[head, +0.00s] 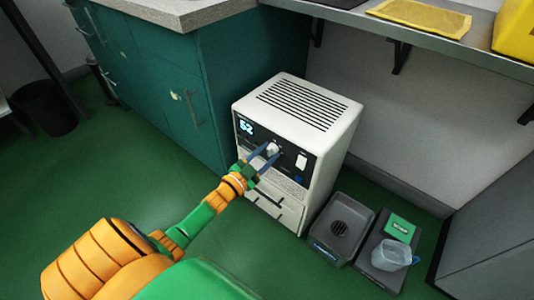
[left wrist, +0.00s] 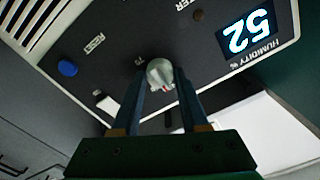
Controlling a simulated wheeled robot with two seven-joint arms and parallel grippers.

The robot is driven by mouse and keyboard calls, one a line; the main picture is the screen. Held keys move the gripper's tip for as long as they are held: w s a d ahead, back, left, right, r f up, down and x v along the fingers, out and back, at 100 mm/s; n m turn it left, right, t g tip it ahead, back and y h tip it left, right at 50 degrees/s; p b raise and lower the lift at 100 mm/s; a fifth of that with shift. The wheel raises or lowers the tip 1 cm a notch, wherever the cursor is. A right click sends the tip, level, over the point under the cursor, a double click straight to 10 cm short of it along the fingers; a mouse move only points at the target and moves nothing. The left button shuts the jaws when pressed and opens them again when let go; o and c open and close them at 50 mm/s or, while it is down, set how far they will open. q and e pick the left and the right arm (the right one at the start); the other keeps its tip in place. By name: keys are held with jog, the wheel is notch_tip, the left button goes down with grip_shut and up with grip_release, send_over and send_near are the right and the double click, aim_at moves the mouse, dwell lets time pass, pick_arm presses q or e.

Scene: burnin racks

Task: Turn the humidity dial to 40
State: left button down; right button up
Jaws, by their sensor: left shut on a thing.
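The white humidifier cabinet (head: 335,125) stands on the green floor, with a dark control panel on its front. Its humidity dial (left wrist: 160,72) is a small light grey knob with a red mark. The lit display (left wrist: 249,33) in the left wrist view reads 52 beside the words HUMIDITY %. It also glows on the panel in the head view (head: 246,127). My left gripper (head: 267,154) reaches the panel and is shut on the dial, one blue finger on each side. The fingers partly cover the knob. My right gripper is not in view.
A blue button (left wrist: 67,68) and a white switch (left wrist: 106,103) sit near the dial. A grey tray (head: 322,246) and a dark scale-like base with a clear jug (head: 391,254) stand right of the cabinet. Green cupboards (head: 190,80) stand behind left; a shelf (head: 440,50) overhangs at the back.

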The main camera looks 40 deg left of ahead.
pick_arm(q)
jog(key=shift+c, duration=2.2)
grip_release()
jog(key=shift+s, duration=0.15)
jog(key=s+p, duration=0.2)
jog(key=s, duration=0.4)
jog(key=shift+s+a, duration=0.25)
jog(key=shift+s, duration=0.15)
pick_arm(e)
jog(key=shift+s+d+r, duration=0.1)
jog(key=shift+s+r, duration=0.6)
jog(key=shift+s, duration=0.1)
